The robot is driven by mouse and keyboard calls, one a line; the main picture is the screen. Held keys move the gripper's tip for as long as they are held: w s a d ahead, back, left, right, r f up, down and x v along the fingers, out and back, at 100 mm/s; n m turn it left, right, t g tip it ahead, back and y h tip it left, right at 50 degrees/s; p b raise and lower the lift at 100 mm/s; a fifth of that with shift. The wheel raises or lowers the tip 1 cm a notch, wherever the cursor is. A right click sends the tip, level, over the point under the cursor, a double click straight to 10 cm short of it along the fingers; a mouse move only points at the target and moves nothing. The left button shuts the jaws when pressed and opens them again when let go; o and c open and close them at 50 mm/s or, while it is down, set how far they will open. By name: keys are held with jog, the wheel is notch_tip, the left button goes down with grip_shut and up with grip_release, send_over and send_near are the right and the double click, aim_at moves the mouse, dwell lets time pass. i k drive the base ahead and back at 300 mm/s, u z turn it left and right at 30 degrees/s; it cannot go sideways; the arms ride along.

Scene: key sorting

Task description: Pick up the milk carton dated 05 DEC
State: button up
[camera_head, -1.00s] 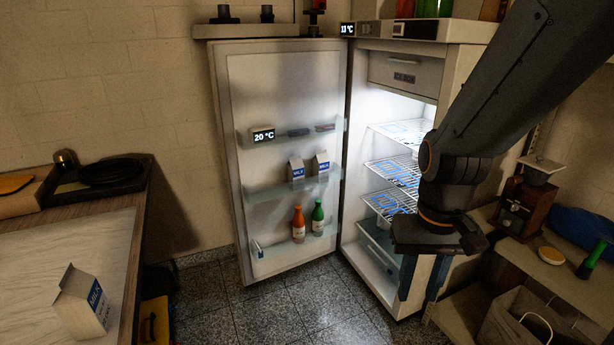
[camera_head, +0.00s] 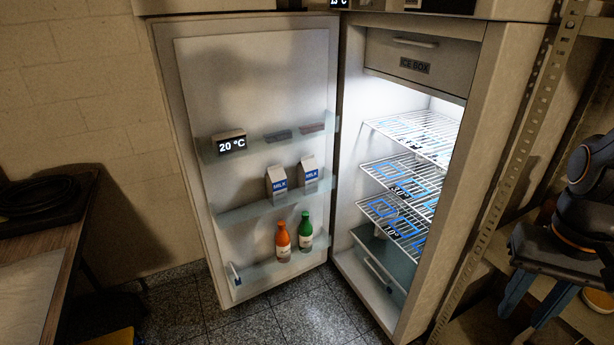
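Two milk cartons stand side by side on the middle shelf of the open fridge door, a left carton (camera_head: 277,183) and a right carton (camera_head: 308,174). Both are white and blue with "MILK" on the front; no date is readable on either. My gripper (camera_head: 528,318) is at the lower right, pointing down, well to the right of the fridge and far from the cartons. Its two blue-grey fingers are apart with nothing seen between them.
The fridge door (camera_head: 188,110) stands open to the left. Wire shelves (camera_head: 400,172) inside carry blue outlines. An orange bottle (camera_head: 283,242) and a green bottle (camera_head: 306,230) stand on the lower door shelf. A table (camera_head: 50,240) is at left, a metal rack post (camera_head: 530,110) at right.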

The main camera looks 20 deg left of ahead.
aim_at(275, 178)
jog(key=u, duration=0.15)
jog(key=i, duration=0.65)
jog(key=u, duration=0.85)
jog(key=i, duration=0.35)
jog(key=u, duration=0.4)
